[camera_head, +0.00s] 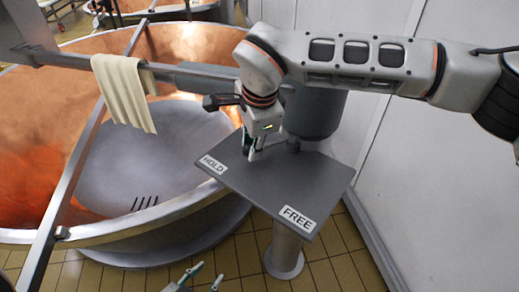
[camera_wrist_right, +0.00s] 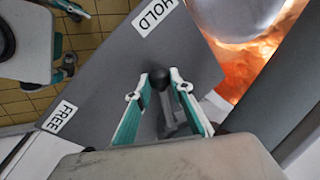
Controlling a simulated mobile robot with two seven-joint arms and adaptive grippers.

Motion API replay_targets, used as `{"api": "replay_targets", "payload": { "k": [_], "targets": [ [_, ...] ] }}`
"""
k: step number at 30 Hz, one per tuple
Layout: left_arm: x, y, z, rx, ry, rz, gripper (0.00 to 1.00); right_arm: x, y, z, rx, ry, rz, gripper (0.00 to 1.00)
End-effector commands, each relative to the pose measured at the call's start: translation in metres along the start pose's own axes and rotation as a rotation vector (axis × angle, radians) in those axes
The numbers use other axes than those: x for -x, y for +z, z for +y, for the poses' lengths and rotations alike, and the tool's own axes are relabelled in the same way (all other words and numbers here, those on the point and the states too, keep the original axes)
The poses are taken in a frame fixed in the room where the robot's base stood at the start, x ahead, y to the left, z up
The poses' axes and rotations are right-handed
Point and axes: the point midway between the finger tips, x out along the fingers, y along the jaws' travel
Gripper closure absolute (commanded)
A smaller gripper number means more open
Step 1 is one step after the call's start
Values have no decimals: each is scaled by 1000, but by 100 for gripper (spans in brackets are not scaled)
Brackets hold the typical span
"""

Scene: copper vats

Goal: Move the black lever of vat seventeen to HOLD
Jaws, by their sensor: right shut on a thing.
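The black lever (camera_wrist_right: 168,112), with its round knob (camera_wrist_right: 160,78), stands on a grey slanted plate (camera_head: 285,180). White labels on the plate read HOLD (camera_head: 212,165) and FREE (camera_head: 297,217). My right gripper (camera_head: 254,152) is at the plate's far side, nearer HOLD than FREE in the head view. The lever is mostly hidden in the head view. My left gripper (camera_head: 208,274) is open and empty, low at the bottom edge of the head view, away from the plate.
A large copper vat (camera_head: 40,100) with a metal rim fills the left. A pale cloth (camera_head: 125,90) hangs over a bar above it. A post (camera_head: 285,252) carries the plate over yellow floor tiles. A white wall (camera_head: 430,170) stands close on the right.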

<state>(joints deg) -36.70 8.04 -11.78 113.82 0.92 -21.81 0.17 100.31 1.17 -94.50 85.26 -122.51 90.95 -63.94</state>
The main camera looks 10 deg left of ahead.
Motion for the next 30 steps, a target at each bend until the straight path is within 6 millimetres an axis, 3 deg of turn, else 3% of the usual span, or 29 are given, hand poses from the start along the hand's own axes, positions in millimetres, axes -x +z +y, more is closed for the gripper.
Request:
{"api": "replay_targets", "payload": {
  "k": [9,24,25,26,27,30],
  "targets": [
    [1,-2,0,2,1,3,60,-2,0,-13,-99,-5,29,100],
    [1,-4,0,2,0,6,60,-2,-1,-16,-116,-7,34,100],
    [1,-4,0,2,0,6,60,-2,-2,-16,-116,-7,34,74],
    [1,-4,0,2,0,6,60,-2,-1,-16,-116,-7,34,66],
    [1,-4,0,2,0,6,60,-2,-1,-16,-115,-6,34,62],
    [1,-4,0,1,0,7,60,-3,-1,-15,-115,-4,34,62]
  ]
}}
